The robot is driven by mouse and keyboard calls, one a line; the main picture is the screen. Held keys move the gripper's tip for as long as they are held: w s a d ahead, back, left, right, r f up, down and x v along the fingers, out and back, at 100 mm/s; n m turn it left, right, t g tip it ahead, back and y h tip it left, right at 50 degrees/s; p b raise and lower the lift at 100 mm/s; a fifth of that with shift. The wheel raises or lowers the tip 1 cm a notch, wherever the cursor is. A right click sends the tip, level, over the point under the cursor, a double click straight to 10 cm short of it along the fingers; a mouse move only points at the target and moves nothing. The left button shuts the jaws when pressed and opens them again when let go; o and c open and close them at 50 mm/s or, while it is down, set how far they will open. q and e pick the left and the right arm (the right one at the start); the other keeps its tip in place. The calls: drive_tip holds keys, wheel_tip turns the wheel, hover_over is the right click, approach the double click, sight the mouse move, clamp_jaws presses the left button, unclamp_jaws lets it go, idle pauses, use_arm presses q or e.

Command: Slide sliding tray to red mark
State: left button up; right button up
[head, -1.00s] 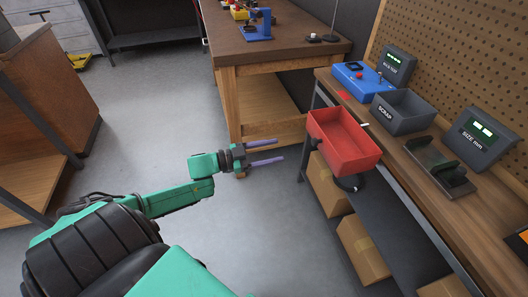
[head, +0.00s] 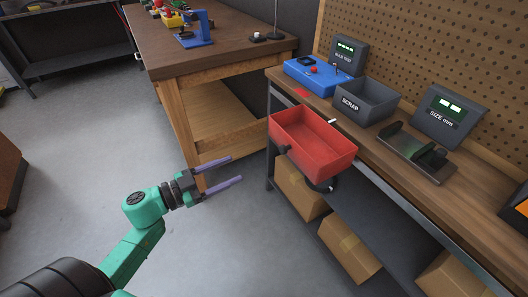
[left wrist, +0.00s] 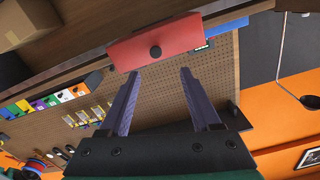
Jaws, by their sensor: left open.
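The red sliding tray (head: 312,148) is an open box at the front edge of the wooden workbench, overhanging it. A black knob (head: 324,185) shows below its near side. The tray and its knob also show in the left wrist view (left wrist: 180,38), between and beyond the fingertips. A small red mark (head: 301,92) lies on the bench edge, beyond the tray's far end. My left gripper (head: 236,168) is open and empty, left of the tray and apart from it. My right gripper is not in view.
On the bench stand a grey scrap bin (head: 367,101), a blue control box (head: 312,74), a size display (head: 447,112) and a dark gauge fixture (head: 417,152). Cardboard boxes (head: 349,246) sit below. Another wooden table (head: 220,55) stands at the back. Open floor lies around my left arm.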

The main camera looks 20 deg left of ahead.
use_arm(q)
approach(281, 151)
drive_tip(key=x, duration=0.8)
drive_tip(key=shift+w+d+p, duration=0.1)
drive_tip(key=shift+w+p, duration=0.05)
drive_tip(key=shift+p, duration=0.2)
drive_tip(key=shift+c, duration=0.6)
clamp_jaws()
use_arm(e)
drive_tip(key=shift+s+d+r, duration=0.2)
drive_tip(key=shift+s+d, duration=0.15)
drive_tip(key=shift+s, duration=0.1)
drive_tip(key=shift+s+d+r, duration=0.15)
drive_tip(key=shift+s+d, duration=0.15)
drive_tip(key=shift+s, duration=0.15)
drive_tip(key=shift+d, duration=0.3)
